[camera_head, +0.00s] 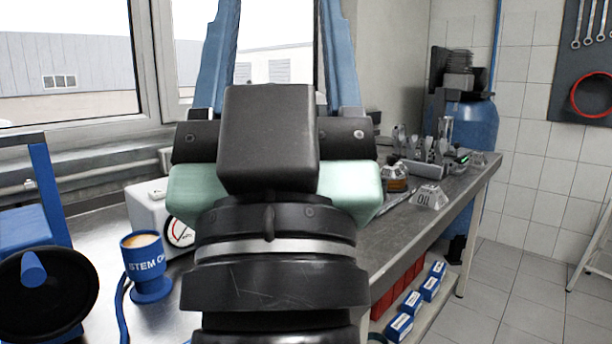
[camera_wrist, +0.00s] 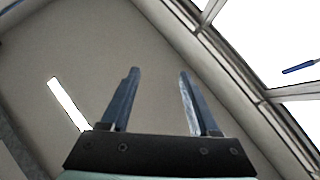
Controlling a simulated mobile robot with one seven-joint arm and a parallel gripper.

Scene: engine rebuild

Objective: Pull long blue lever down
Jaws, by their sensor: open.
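My gripper (camera_head: 278,40) is raised in front of the window in the head view, its two blue-grey fingers wide apart and cut off by the top edge. The wrist view shows the gripper (camera_wrist: 158,72) open, with nothing between its fingers. A thin blue bar (camera_wrist: 299,67) shows at the right edge of the wrist view, apart from the fingers; I cannot tell whether it is the long blue lever. At the left of the head view stands a blue frame (camera_head: 45,185) with a black wheel (camera_head: 45,298) bearing a short blue knob (camera_head: 33,269). No long lever is clear there.
A blue cup (camera_head: 148,268) and a white box with a dial (camera_head: 150,208) stand on the metal bench (camera_head: 425,215). Glass-like containers (camera_head: 428,197) and tools stand toward its far end. Blue boxes (camera_head: 400,327) lie on a shelf below.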

